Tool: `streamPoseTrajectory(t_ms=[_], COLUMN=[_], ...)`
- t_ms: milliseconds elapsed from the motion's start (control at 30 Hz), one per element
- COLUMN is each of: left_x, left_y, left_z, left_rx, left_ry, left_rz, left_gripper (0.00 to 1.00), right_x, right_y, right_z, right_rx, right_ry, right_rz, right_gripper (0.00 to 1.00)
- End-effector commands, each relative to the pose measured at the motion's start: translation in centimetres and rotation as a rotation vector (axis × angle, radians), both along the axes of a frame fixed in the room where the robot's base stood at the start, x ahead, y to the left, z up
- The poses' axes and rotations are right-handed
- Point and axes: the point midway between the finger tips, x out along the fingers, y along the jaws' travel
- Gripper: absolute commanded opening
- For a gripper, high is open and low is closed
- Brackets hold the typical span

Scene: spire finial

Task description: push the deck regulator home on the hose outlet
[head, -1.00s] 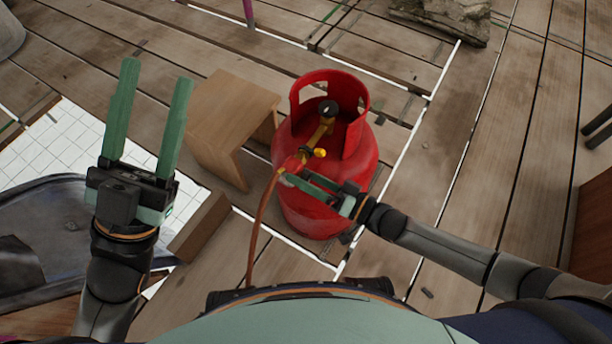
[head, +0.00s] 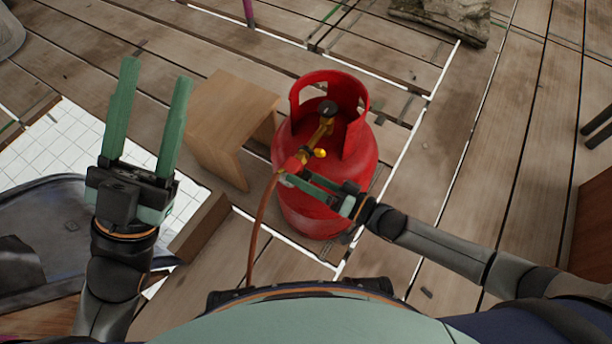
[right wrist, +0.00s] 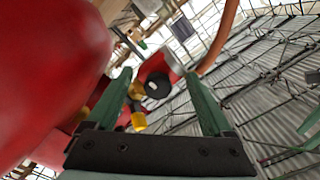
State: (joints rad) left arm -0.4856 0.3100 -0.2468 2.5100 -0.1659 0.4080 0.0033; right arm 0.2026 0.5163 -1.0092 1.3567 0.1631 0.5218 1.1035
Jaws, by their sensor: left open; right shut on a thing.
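A red gas bottle (head: 325,200) with a collar stands upright on the plank floor. A brass valve (head: 318,138) with a dark handwheel (head: 328,108) sits inside the collar, its outlet pointing to the lower left. The small red regulator (head: 293,165) is at the outlet end, with a brown hose (head: 260,225) hanging from it. My right gripper (head: 290,178) is shut on the regulator, which also shows between the fingers in the right wrist view (right wrist: 170,66). I cannot tell how deep the regulator sits on the outlet. My left gripper (head: 152,82) is open and empty, left of the bottle.
A wooden stool-like block (head: 225,120) stands close to the left of the bottle. A dark tray (head: 60,220) and white tiles (head: 50,140) lie at the left. A grey stone-like block (head: 440,18) lies at the back.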

Motion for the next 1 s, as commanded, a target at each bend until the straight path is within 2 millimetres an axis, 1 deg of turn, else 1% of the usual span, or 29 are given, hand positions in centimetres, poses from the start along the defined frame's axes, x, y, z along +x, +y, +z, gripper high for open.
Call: streamPoseTrajectory(t_ms=[733,767,867,900,1000], left_x=[-0.03,-0.03,-0.03,-0.03,-0.03], left_y=[-0.05,-0.05,-0.05,-0.05,-0.05], left_z=[-0.44,-0.44,-0.41,-0.41,-0.41], left_rx=[0.004,0.004,0.003,0.004,0.004], left_ry=[0.0,0.0,0.001,0.0,0.0], left_rz=[-0.002,-0.002,-0.002,-0.002,-0.002], left_gripper=[0.5,0.5,0.5,0.5,0.5], right_x=[0.96,0.98,0.95,0.95,0.93], right_y=[-0.64,-0.65,-0.64,-0.64,-0.64], right_z=[0.1,0.12,0.11,0.1,0.07], right_rx=[0.002,0.002,0.003,0.002,0.002], right_ry=[-0.003,-0.003,-0.002,-0.002,-0.001], right_rz=[0.001,0.001,0.001,0.0,0.001], right_gripper=[0.37,0.87,0.98,1.0,1.0])
